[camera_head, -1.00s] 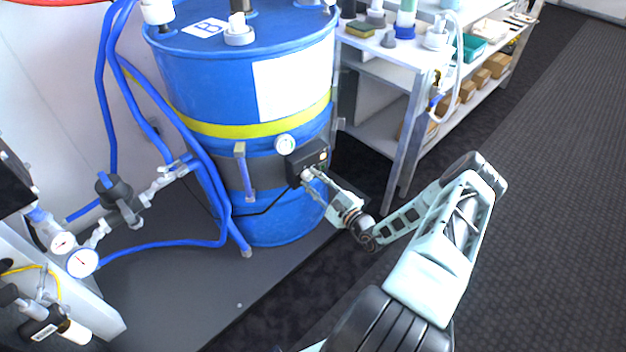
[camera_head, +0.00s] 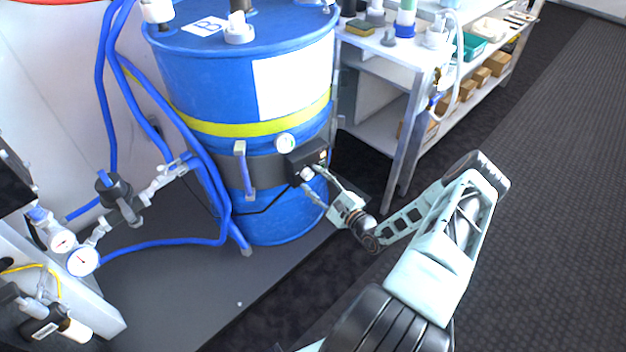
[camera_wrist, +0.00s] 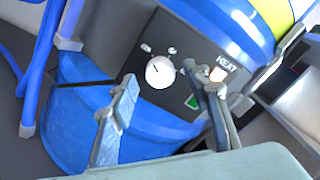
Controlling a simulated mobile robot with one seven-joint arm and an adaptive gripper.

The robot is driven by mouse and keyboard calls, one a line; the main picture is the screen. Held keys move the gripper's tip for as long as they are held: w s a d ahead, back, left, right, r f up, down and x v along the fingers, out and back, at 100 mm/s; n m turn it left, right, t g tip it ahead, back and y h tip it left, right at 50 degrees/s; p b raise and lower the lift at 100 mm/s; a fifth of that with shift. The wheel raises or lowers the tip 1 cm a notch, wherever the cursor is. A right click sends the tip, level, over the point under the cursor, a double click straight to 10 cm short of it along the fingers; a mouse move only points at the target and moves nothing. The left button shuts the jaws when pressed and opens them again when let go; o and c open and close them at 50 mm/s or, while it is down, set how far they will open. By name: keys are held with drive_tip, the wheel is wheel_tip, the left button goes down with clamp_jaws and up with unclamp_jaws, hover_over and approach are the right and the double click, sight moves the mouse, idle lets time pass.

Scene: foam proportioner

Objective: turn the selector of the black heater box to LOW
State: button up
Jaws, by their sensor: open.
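The black heater box (camera_head: 306,157) is fixed to the dark band around the blue drum. It also shows in the wrist view (camera_wrist: 178,62), with a "HEAT" label, a green part and a pale lit part to the right of the selector. The selector (camera_wrist: 159,72) is a round white knob with a dark pointer mark; small white marks beside it are too small to read. My gripper (camera_head: 315,183) is open in front of the box. In the wrist view its fingers (camera_wrist: 168,95) stand apart, one lower left and one right of the knob. I see no contact with the knob.
The blue drum (camera_head: 240,80) with a yellow stripe stands behind the box. Blue hoses (camera_head: 205,165) run down its left side. A metal shelf table (camera_head: 398,130) stands to the right. The dark floor (camera_head: 555,200) at right is clear.

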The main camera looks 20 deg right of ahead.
drive_tip(key=v, duration=1.1)
drive_tip(key=shift+s, duration=0.1)
